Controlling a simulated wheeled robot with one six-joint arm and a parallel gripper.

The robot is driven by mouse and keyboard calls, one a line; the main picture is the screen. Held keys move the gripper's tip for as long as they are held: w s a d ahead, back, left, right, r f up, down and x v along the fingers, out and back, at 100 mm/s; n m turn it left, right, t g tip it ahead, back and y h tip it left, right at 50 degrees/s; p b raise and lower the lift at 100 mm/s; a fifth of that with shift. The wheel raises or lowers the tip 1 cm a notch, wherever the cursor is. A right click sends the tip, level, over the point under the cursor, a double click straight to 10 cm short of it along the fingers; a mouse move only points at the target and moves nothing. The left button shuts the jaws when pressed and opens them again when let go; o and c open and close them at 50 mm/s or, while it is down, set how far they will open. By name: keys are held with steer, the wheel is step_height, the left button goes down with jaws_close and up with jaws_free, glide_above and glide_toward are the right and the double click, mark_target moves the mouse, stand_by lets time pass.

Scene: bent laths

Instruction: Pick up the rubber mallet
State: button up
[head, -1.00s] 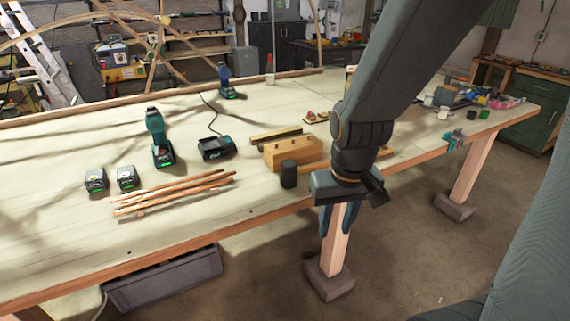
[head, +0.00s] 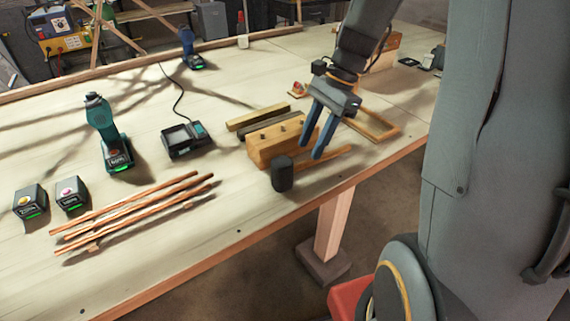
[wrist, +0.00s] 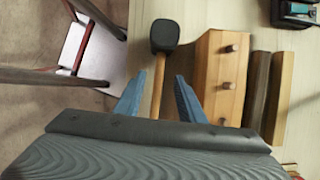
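The rubber mallet lies on the workbench near its front edge, with a black head (head: 282,174) and a wooden handle (head: 332,157) running to the right. In the wrist view its head (wrist: 164,35) is at the top and its handle (wrist: 158,82) runs down between my fingers. My gripper (head: 317,148) is open, with two blue fingers pointing down over the handle. In the wrist view my gripper (wrist: 156,90) has one finger on each side of the handle, with gaps. Whether the fingertips reach handle height is unclear. The handle's far end is hidden in the wrist view.
A wooden block with pegs (head: 272,146) stands right behind the mallet, close to one finger. Dark and light bars (head: 258,117) lie behind it. A charger (head: 186,140), a drill (head: 106,135) and thin laths (head: 135,215) are to the left. The bench's front edge (head: 300,205) is close.

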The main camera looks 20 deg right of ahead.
mark_target(300, 163)
steer(key=p+x, duration=0.1)
steer(key=x, duration=0.2)
steer(key=a+x, duration=0.1)
steer(key=x, duration=0.2)
steer(key=shift+s+r+p, duration=0.1)
steer(key=shift+s+p, duration=0.05)
steer(key=shift+p, duration=0.25)
steer(key=shift+a+f, duration=0.1)
steer(key=shift+f, duration=0.35)
jaws_close()
